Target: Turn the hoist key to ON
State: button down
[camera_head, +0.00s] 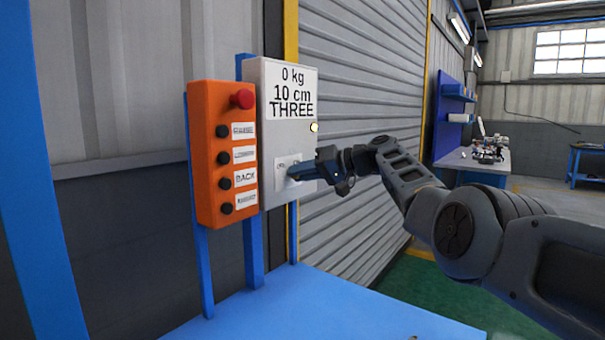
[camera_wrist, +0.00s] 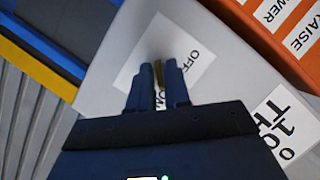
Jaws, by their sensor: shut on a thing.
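The hoist key (camera_wrist: 158,74) is a small brass-coloured piece on a white label plate (camera_head: 281,165) low on the grey control box (camera_head: 290,135). My gripper (camera_head: 294,172) reaches the plate from the right. In the wrist view my gripper (camera_wrist: 159,70) is shut on the key, with one dark blue finger on each side of it. The word OFF (camera_wrist: 197,48) shows beside the right finger. Another word is mostly hidden between the fingers. The key's exact angle is hard to tell. In the head view my fingers hide the key.
An orange button box (camera_head: 221,155) with a red knob (camera_head: 242,99) and several black buttons stands left of the grey box. Its display (camera_head: 290,93) reads 0 kg, 10 cm, THREE. A blue tabletop (camera_head: 320,310) lies below. A grey shutter (camera_head: 360,80) is behind.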

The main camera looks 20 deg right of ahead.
jog(key=c, duration=1.3)
grip_release()
jog(key=shift+a+f, duration=0.1)
jog(key=shift+a, duration=0.2)
jog(key=shift+d, duration=0.1)
jog(key=shift+b+v, duration=0.35)
jog(key=shift+v, duration=3.5)
